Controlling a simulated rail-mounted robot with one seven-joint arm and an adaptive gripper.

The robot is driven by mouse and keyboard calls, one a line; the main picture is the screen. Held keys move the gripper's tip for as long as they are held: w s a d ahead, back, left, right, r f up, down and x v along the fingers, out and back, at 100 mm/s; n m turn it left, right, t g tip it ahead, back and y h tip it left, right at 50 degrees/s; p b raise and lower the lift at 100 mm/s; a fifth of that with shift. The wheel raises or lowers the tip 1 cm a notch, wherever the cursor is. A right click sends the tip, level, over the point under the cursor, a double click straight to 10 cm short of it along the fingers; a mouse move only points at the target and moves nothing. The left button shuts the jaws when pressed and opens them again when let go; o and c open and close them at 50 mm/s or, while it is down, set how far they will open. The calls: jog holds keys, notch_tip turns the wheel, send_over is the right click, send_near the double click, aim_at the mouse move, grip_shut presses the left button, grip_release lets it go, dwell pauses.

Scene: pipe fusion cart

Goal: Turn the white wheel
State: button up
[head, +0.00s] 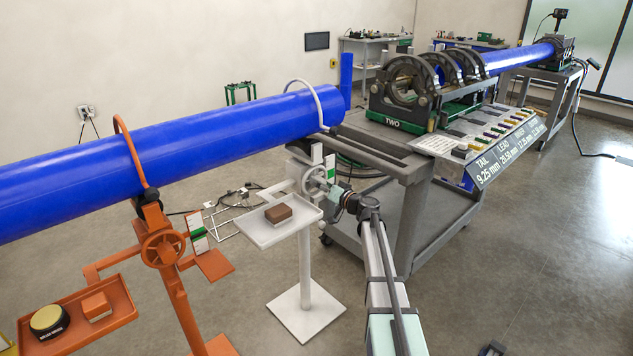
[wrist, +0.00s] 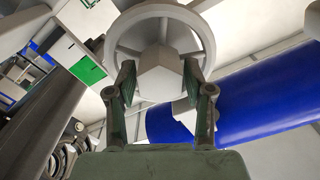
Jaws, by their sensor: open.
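The white wheel (head: 312,181) is on the white pipe stand (head: 305,262), below the blue pipe (head: 190,148). It fills the upper middle of the wrist view (wrist: 160,48), with its round rim, spokes and a pale blocky hub. My gripper (head: 326,185) is at the wheel, coming from the right in the head view. In the wrist view my gripper's two fingers (wrist: 160,80) are apart, one on each side of the hub, with the tips inside or close to the rim. Whether they touch the hub or spokes cannot be told. My gripper partly hides the wheel in the head view.
The white stand's tray (head: 262,232) holds a brown block (head: 278,213), left of the wheel. An orange stand with its own orange wheel (head: 163,248) is farther left. The grey cart (head: 400,172) with the fusion machine (head: 400,90) stands close on the right.

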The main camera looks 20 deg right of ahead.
jog(key=shift+x, duration=1.2)
jog(key=shift+c, duration=0.3)
grip_shut()
jog(key=shift+f+m+b, duration=0.1)
jog(key=shift+m+b, duration=0.25)
jog(key=shift+m, duration=0.05)
